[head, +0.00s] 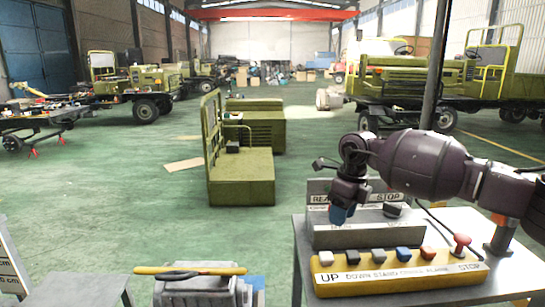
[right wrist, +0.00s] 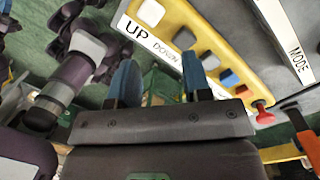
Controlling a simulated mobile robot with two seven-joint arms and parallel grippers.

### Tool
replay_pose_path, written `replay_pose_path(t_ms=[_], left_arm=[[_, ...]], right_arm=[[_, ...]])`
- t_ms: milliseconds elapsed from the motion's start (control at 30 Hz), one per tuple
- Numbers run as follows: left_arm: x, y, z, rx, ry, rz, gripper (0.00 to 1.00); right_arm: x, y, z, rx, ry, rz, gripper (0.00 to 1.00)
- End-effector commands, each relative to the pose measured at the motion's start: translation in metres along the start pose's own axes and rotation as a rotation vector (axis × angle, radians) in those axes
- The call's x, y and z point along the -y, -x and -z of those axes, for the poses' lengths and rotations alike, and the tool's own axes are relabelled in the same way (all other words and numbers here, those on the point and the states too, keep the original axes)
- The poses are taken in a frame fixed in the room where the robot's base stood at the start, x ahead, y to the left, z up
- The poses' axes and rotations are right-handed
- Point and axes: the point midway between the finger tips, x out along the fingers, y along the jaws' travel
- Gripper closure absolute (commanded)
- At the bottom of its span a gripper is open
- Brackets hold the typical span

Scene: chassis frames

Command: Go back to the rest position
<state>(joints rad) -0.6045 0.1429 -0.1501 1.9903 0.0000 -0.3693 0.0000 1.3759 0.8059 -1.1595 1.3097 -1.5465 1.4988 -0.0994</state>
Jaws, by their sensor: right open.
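My right gripper (head: 342,212) hangs at the near right with its blue fingertips pointing down, just above the far side of the yellow button box. In the right wrist view my right gripper (right wrist: 160,80) shows two blue fingers set apart with nothing between them. The yellow button box (head: 325,284) carries several coloured buttons and the words UP, DOWN and STOP. It also shows in the right wrist view (right wrist: 172,60), beyond the fingers. My left gripper does not show in the head view.
A grey panel (head: 325,238) lettered STOP stands behind the button box on a grey table (head: 420,300). A dark pole (head: 435,70) rises behind my right arm. A grey stand (head: 70,287) is at lower left. Green floor (head: 120,200) is open beyond; an olive chassis cab (head: 240,180) stands mid-floor.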

Motion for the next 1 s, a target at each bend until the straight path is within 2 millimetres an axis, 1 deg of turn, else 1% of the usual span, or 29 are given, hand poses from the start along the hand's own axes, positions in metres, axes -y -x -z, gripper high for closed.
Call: replay_pose_path(t_ms=[33, 167, 267, 300, 433, 500, 600, 700, 800, 867, 1000], left_arm=[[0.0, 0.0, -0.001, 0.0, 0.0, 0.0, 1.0], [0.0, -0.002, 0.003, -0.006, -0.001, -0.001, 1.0], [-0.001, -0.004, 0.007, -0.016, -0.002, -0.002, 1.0], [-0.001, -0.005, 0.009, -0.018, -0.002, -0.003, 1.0], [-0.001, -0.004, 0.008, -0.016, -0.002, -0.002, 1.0], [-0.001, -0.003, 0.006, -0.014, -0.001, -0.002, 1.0], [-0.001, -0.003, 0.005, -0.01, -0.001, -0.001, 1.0], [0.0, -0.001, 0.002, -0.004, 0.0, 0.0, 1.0], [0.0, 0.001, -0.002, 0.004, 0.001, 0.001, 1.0], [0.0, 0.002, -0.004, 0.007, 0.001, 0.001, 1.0], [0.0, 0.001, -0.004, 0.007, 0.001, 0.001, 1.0]], right_arm=[[-0.012, -0.016, -0.005, 0.035, 0.009, -0.045, 0.55], [-0.047, -0.045, -0.02, 0.15, 0.021, -0.17, 0.55], [-0.081, -0.066, -0.032, 0.26, 0.015, -0.291, 0.55], [-0.096, -0.074, -0.037, 0.31, 0.006, -0.347, 0.55], [-0.148, -0.091, -0.052, 0.495, -0.058, -0.554, 0.55], [-0.172, -0.093, -0.058, 0.598, -0.115, -0.666, 0.55], [-0.198, -0.089, -0.064, 0.74, -0.223, -0.82, 0.55], [-0.214, -0.081, -0.066, 0.875, -0.36, -0.963, 0.55], [-0.22, -0.072, -0.063, 1.0, -0.525, -1.094, 0.55], [-0.219, -0.067, -0.059, 1.071, -0.635, -1.164, 0.55], [-0.206, -0.059, -0.043, 1.217, -0.927, -1.302, 0.55]])
